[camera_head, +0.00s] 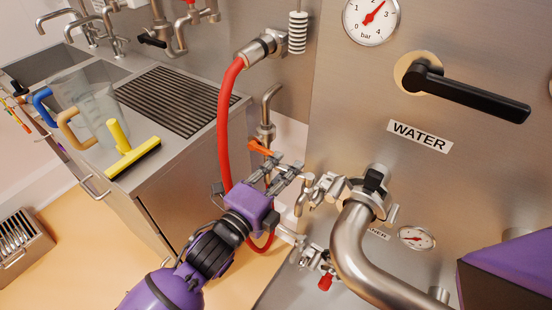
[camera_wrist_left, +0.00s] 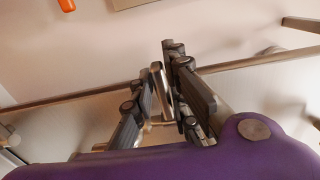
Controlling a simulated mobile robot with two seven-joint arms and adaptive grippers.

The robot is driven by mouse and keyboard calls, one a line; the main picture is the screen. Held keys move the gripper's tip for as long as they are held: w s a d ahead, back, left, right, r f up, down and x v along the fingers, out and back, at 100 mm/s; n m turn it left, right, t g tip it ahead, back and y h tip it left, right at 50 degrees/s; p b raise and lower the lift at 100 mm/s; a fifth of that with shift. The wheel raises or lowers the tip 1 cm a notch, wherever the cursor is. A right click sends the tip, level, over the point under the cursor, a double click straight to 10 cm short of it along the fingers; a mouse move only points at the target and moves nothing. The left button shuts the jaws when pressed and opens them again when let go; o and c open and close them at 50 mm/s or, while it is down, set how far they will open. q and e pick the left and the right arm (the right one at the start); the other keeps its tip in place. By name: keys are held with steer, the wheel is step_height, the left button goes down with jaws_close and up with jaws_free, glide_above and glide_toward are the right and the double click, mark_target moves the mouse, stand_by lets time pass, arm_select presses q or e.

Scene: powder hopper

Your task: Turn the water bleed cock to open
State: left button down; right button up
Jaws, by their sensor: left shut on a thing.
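The water bleed cock (camera_head: 326,189) is a small silver fitting on the steel panel, left of the large bent pipe and below the WATER label (camera_head: 420,135). My left gripper (camera_head: 281,169) is at its left side. In the left wrist view, my left gripper (camera_wrist_left: 167,88) has its fingers closed around a thin silver bar (camera_wrist_left: 161,90), which looks like the cock's lever. The fingers hide part of the lever, so its exact angle is hard to tell. My right gripper is not in view; a purple part of mine shows at the lower right.
A red hose (camera_head: 224,125) hangs close behind my left gripper. An orange-handled tap (camera_head: 259,147) is just beyond the fingertips. The bent steel pipe (camera_head: 362,262) stands to the right. A red-tipped fitting (camera_head: 325,281) and a gauge (camera_head: 416,238) are lower down.

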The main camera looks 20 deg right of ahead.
arm_select(q)
steer(key=shift+s+a, duration=0.35)
steer(key=shift+s, duration=0.05)
steer(key=shift+f, duration=0.1)
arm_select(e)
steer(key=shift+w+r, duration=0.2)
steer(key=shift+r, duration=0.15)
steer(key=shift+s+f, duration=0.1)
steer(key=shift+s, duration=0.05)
arm_select(q)
steer(key=shift+s, duration=0.2)
steer(key=shift+s+a+p, duration=0.35)
steer(key=shift+s+p, duration=0.1)
steer(key=shift+s, duration=0.4)
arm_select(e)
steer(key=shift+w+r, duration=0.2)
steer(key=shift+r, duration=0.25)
